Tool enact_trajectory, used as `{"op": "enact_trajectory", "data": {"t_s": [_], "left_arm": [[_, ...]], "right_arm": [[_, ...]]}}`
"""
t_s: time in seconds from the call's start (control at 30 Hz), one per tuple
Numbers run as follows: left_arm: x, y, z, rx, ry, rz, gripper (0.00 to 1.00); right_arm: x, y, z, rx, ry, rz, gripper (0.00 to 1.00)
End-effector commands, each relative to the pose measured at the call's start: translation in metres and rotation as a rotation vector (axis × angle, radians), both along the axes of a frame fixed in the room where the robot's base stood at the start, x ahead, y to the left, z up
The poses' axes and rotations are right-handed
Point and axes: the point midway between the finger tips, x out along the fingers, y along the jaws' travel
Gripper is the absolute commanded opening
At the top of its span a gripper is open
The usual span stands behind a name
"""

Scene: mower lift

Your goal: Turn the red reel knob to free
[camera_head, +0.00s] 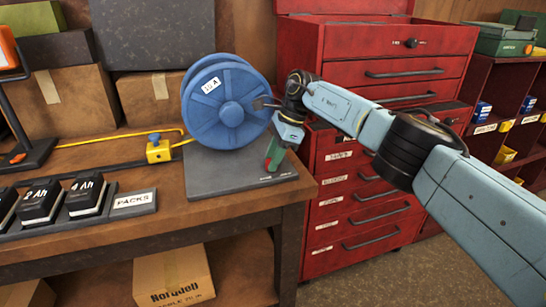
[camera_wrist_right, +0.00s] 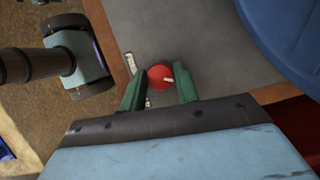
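The red reel knob (camera_wrist_right: 160,76) is a small round knob with a pale pointer mark, on the grey base plate (camera_wrist_right: 190,25) near its edge. In the right wrist view it sits between the two green fingers of my right gripper (camera_wrist_right: 160,82), with a narrow gap on each side. The gripper is open around it. In the head view the right gripper (camera_head: 273,160) points down at the plate's right front corner, and the fingers mostly hide the knob. The blue reel (camera_head: 228,105) stands upright on the plate, just left of the gripper. My left gripper is not in view.
A yellow cable runs from the reel to a yellow block with a blue knob (camera_head: 158,150). Black battery packs (camera_head: 85,195) sit at the bench's front left. A red tool cabinet (camera_head: 360,190) stands right of the bench. Cardboard boxes (camera_head: 160,98) stand behind.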

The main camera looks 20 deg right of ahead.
Motion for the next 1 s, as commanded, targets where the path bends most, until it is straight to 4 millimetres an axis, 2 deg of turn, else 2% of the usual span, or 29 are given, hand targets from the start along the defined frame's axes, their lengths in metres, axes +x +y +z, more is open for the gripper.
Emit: {"op": "enact_trajectory", "data": {"t_s": [0.03,0.17,0.43,0.53,0.67,1.0], "left_arm": [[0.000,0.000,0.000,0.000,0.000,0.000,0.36],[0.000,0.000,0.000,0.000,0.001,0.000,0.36],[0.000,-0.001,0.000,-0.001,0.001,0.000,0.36],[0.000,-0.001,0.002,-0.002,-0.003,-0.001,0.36],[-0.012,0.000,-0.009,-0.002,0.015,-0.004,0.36],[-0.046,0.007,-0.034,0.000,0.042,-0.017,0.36]], "right_arm": [[0.002,-0.003,0.005,0.000,-0.010,-0.006,0.36],[0.002,-0.002,0.004,0.000,-0.007,-0.005,0.51],[0.001,-0.001,0.002,0.001,-0.004,-0.003,0.51],[0.001,-0.004,0.009,0.001,-0.004,-0.003,0.51],[0.001,-0.012,0.029,-0.001,-0.007,-0.004,0.51],[-0.001,-0.041,0.101,0.000,-0.008,-0.005,0.51]]}}
